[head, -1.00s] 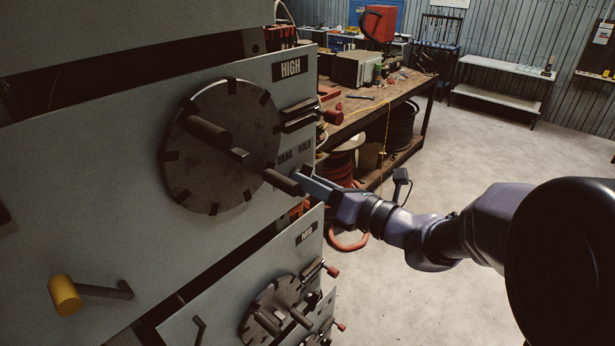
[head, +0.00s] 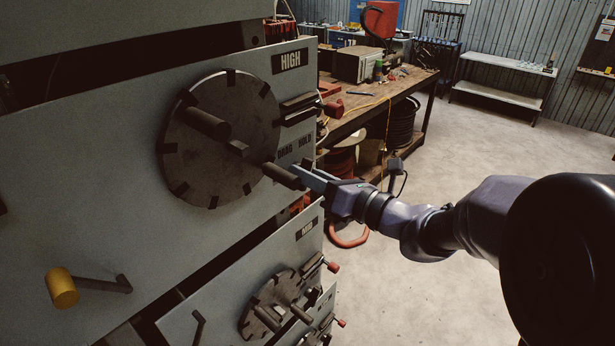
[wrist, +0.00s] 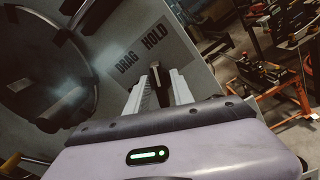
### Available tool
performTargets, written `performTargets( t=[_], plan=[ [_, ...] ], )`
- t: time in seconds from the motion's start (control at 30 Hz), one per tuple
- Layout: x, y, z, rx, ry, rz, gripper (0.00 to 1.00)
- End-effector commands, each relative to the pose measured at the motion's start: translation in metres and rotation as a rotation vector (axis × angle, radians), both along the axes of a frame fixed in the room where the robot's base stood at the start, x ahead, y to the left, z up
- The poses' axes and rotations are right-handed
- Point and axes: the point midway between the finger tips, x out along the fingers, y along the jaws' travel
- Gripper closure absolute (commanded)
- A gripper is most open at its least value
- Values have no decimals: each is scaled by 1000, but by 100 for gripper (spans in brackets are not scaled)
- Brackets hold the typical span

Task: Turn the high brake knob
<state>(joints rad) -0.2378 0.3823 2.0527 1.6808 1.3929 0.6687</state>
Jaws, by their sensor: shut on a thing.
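The high brake knob (head: 282,176) is a dark bar-shaped handle on the grey panel marked HIGH (head: 290,61). It sits just below the DRAG HOLD label, at the lower right of the large notched disc (head: 221,138). My gripper (head: 301,178) reaches in from the right and is shut on the knob's outer end. In the wrist view the two pale fingers (wrist: 158,91) stand either side of a dark piece of the knob (wrist: 159,84), below the DRAG HOLD label. The fingers hide part of the knob.
A lower panel marked MID (head: 306,230) has a similar notched disc (head: 276,305) and red-tipped levers close below my gripper. A yellow-handled crank (head: 62,287) juts out at lower left. A workbench (head: 374,105) stands behind. The floor at right is clear.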

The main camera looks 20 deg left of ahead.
Motion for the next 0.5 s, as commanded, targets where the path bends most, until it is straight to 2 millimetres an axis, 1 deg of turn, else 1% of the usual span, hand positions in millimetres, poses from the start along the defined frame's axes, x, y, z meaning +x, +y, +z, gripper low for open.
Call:
performTargets(
  t=[0.17,0.5],
  plan=[
    [0,0,-4,-43,-109,0,100],
    [-1,0,-6,-164,-403,-1,100]
  ],
)
